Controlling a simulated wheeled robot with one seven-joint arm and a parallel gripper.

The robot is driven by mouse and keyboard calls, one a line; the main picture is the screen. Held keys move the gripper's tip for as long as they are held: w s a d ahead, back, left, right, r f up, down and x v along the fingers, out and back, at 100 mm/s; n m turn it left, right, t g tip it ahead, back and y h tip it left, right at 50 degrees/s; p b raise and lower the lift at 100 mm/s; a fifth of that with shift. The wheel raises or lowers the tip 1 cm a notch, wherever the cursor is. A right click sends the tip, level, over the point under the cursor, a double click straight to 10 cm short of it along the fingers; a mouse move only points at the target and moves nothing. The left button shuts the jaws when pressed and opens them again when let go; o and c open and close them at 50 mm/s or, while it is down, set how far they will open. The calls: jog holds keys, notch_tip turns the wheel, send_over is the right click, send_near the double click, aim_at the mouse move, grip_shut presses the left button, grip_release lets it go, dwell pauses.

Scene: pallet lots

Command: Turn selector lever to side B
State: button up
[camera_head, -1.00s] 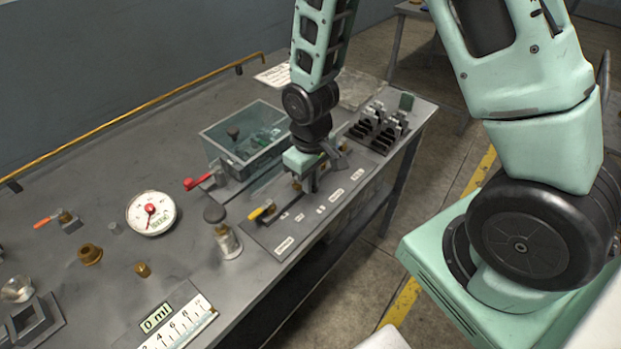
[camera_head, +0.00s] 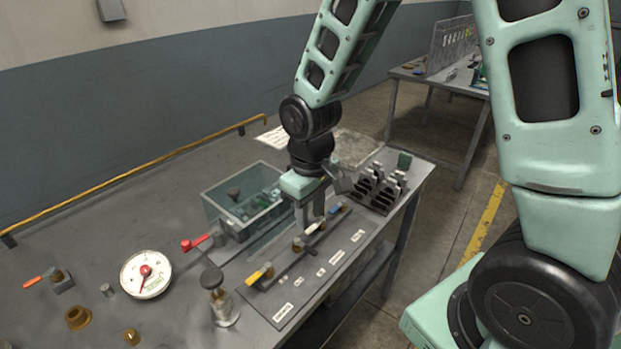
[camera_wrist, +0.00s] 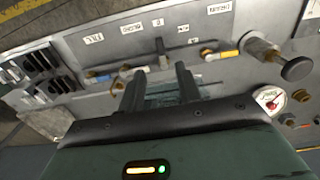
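The grey valve panel (camera_head: 283,291) lies along the table's front edge. In the wrist view its labels include FILL, BLEED and DRAIN (camera_wrist: 220,8), with small labels between. A dark upright lever (camera_wrist: 161,47), apparently the selector, stands at the small labels beyond my fingertips; its side cannot be read surely. My gripper (camera_wrist: 159,78) is open, its two fingers apart with nothing seen between them. In the head view my gripper (camera_head: 311,212) hangs over the back of the panel, near the white handle (camera_head: 315,228). It seems apart from the lever; contact is not clear.
The yellow handle (camera_head: 260,274) and blue handle (camera_head: 340,208) flank the panel's middle. A plunger (camera_head: 213,285), a gauge (camera_head: 146,274) and a black rack (camera_head: 378,190) stand nearby.

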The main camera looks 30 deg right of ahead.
notch_tip(320, 180, up, 8)
jog(key=shift+r, duration=0.15)
dwell(0.3)
